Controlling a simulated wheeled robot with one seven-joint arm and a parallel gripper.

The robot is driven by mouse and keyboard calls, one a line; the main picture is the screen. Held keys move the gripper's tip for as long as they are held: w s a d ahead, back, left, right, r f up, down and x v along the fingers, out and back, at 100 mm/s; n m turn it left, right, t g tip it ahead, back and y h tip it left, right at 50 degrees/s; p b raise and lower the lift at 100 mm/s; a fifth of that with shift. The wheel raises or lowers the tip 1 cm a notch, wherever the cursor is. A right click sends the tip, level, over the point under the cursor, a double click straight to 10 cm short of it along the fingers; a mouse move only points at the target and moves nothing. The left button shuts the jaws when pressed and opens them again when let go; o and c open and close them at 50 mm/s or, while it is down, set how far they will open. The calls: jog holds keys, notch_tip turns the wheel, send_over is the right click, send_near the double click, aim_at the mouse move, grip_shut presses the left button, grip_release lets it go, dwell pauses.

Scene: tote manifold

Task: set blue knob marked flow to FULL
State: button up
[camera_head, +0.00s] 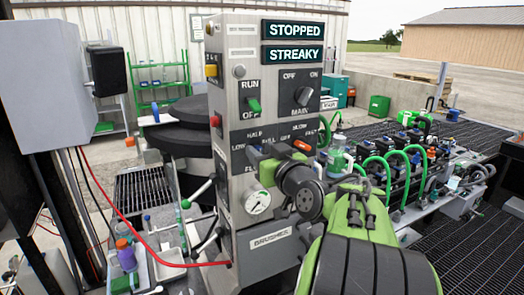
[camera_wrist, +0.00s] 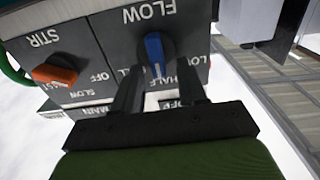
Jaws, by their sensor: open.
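The blue knob marked FLOW (camera_wrist: 154,52) sits on the grey panel, seen upside down in the wrist view. Its white line points down in the picture, close to the partly hidden HALF label. LOW is at its right and FULL at its left, both partly covered. My gripper (camera_wrist: 157,80) is open, its two dark fingers reaching toward the knob from either side of its lower end. I cannot tell whether they touch it. In the head view only a small part of the blue knob (camera_head: 254,152) shows, left of my gripper (camera_head: 270,164).
The orange STIR knob (camera_wrist: 55,72) is beside the FLOW knob; it also shows in the head view (camera_head: 302,146). A gauge (camera_head: 258,202) is below. Displays (camera_head: 292,42) read STOPPED and STREAKY.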

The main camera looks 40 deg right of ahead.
jog(key=shift+c, duration=0.3)
grip_shut()
jog(key=shift+m, duration=0.3)
jog(key=m, duration=0.3)
jog(key=d+m, duration=0.1)
jog(key=m, duration=0.3)
jog(key=f+m, duration=0.1)
jog(key=m, duration=0.3)
jog(key=shift+s+d+b, duration=0.25)
jog(key=shift+b, duration=0.05)
jog(key=shift+m, duration=0.3)
jog(key=shift+o, duration=0.3)
grip_release()
jog(key=shift+s, duration=0.1)
